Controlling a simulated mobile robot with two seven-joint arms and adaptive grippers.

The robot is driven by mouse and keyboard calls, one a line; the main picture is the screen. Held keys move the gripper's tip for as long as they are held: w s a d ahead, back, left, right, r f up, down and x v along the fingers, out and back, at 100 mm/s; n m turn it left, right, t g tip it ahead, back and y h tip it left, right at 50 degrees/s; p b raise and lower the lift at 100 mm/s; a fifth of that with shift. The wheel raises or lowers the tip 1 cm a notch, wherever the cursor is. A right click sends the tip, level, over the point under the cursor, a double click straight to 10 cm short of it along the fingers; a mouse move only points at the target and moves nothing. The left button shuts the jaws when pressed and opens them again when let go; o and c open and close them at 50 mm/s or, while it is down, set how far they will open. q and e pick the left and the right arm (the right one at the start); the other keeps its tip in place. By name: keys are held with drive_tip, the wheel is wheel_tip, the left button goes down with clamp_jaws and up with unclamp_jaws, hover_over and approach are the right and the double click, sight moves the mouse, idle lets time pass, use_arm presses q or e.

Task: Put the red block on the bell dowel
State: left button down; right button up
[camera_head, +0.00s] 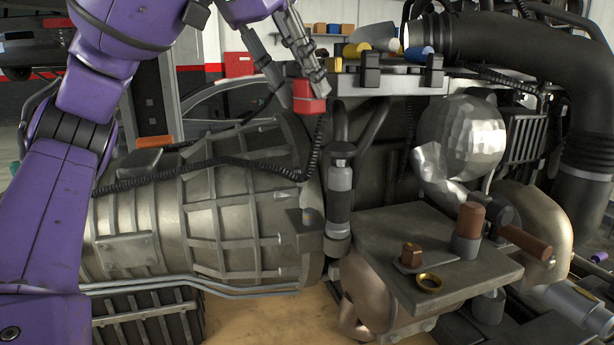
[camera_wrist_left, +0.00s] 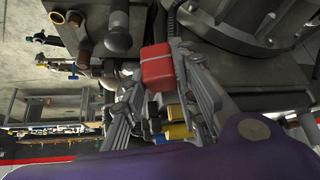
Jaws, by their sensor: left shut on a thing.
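My left gripper (camera_head: 312,78) is shut on the red block (camera_head: 307,99) and holds it in the air, above the ribbed bell housing (camera_head: 240,200). In the left wrist view the red block (camera_wrist_left: 157,66) sits between the two fingertips. A small dark bracket (camera_head: 304,231) with a short pin stands at the housing's right rim, well below the block; I cannot tell for sure that this pin is the bell dowel. My right gripper is not in view.
A grey plate (camera_head: 400,225) at the right carries a brown block (camera_head: 411,255), a brown cylinder (camera_head: 471,220) and a brass ring (camera_head: 429,282). A coiled black cable (camera_head: 240,163) crosses the housing. A black strut (camera_head: 340,195) stands right of the bracket. A rail with coloured parts (camera_head: 385,80) lies behind.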

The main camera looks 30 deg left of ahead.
use_arm(q)
wheel_tip(320, 180, down, 12)
drive_tip(key=shift+w, duration=0.1)
drive_tip(key=shift+f+p, duration=0.4)
drive_tip(key=shift+f, duration=1.1)
drive_tip(key=shift+f, duration=0.2)
drive_tip(key=c, duration=1.8)
unclamp_jaws()
drive_tip(key=shift+o, duration=0.7)
